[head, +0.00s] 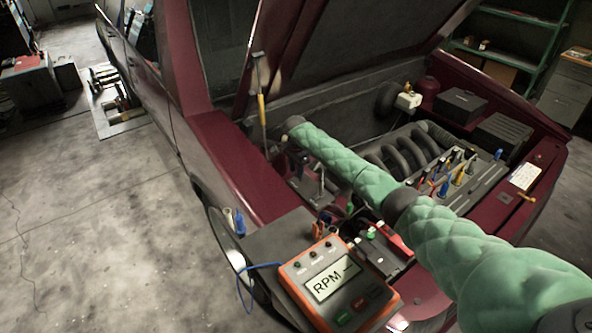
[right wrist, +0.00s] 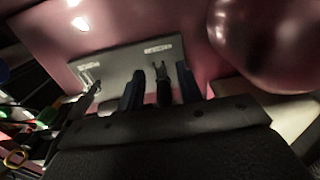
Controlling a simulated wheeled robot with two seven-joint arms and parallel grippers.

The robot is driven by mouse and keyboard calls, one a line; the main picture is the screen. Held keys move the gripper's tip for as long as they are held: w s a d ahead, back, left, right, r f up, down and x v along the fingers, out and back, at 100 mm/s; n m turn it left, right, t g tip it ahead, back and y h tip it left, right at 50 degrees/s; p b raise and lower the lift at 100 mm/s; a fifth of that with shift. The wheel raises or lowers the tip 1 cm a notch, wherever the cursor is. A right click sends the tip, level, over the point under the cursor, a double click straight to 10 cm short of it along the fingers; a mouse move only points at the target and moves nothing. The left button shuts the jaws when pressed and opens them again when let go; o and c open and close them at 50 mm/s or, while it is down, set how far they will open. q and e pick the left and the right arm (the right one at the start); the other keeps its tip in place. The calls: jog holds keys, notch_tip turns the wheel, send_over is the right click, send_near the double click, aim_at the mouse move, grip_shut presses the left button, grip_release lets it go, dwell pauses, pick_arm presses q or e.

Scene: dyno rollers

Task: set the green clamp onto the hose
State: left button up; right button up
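A small green piece (head: 371,232), possibly the clamp, sits among small parts behind the RPM meter; it is too small to be sure. Several thick grey hoses (head: 388,160) curve over the engine; I cannot tell which is the task's hose. My right arm, in a green quilted sleeve, reaches across the engine bay. My left gripper is out of view.
An orange RPM meter (head: 332,283) lies at the front of the bay with a blue cable. Several coloured tools (head: 455,172) stand at the right of the engine. The raised hood (head: 375,35) closes off the top. Open concrete floor (head: 110,230) lies to the left.

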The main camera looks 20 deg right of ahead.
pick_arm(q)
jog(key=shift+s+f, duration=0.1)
pick_arm(e)
jog(key=shift+r, duration=0.3)
notch_tip(320, 180, up, 6)
jog(key=shift+f+b, duration=0.1)
jog(key=shift+b, duration=1)
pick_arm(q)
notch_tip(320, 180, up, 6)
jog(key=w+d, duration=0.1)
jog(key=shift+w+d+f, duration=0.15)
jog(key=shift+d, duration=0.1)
pick_arm(e)
jog(key=shift+r, duration=0.7)
